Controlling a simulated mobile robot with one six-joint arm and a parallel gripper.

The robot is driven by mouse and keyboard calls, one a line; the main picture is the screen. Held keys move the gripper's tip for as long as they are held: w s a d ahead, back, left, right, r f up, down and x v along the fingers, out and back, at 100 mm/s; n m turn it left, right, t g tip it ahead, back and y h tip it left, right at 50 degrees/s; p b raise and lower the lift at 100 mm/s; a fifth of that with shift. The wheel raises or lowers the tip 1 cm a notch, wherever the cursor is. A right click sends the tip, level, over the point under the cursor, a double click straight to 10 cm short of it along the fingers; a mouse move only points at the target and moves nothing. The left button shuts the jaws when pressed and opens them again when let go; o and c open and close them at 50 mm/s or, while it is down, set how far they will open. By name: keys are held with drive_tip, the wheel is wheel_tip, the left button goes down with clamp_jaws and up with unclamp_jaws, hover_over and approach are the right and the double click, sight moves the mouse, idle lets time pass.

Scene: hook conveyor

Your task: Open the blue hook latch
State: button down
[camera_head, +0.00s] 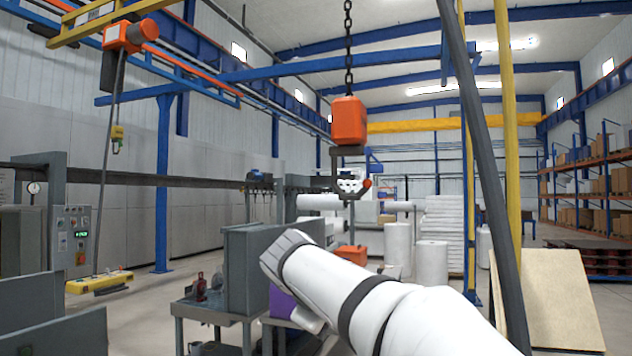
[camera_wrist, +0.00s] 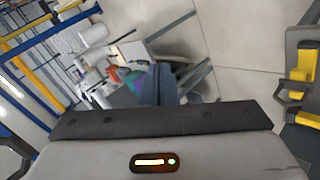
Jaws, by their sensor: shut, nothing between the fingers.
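No blue hook latch can be made out clearly. In the head view an orange hoist block (camera_head: 349,121) hangs on a dark chain. Below it is a dark hook assembly (camera_head: 351,186) with a pale middle part and a small orange end; its fine parts are too small to tell. A small blue shape (camera_head: 371,160) shows just right of it, and I cannot tell whether it belongs to the hook. My gripper (camera_wrist: 165,82) shows in the wrist view as narrow dark fingers, shut and empty. In the head view my white arm reaches up-left, lower in the picture than the hook; the fingers are hidden there.
A metal bench with a grey box (camera_head: 283,262) stands beyond my arm. A second orange hoist (camera_head: 128,37) and a yellow lifting piece (camera_head: 99,282) hang at left. A control panel (camera_head: 72,238) is at far left. A black post (camera_head: 480,160) crosses at right. The floor is clear in places.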

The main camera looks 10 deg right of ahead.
drive_tip(key=w+r+t+h+p, duration=0.1)
drive_tip(key=w+r+h, duration=0.1)
drive_tip(key=r, duration=0.7)
drive_tip(key=w+a+r+n+t+h+p, duration=0.1)
drive_tip(key=w+r, duration=0.3)
drive_tip(key=r, duration=0.5)
drive_tip(key=w+a+r+t+h+p, duration=0.1)
drive_tip(key=w+r+t+h, duration=0.1)
drive_tip(key=r, duration=0.8)
drive_tip(key=shift+w+a+h, duration=0.15)
drive_tip(key=shift+w+h, duration=0.3)
drive_tip(key=shift+h, duration=0.55)
drive_tip(key=w+d+p, duration=0.3)
drive_tip(key=w+d, duration=0.1)
drive_tip(key=d, duration=0.6)
drive_tip(key=shift+w+d+p, duration=0.2)
drive_tip(key=shift+d+p, duration=0.2)
drive_tip(key=shift+d+n, duration=0.25)
drive_tip(key=shift+n, duration=0.05)
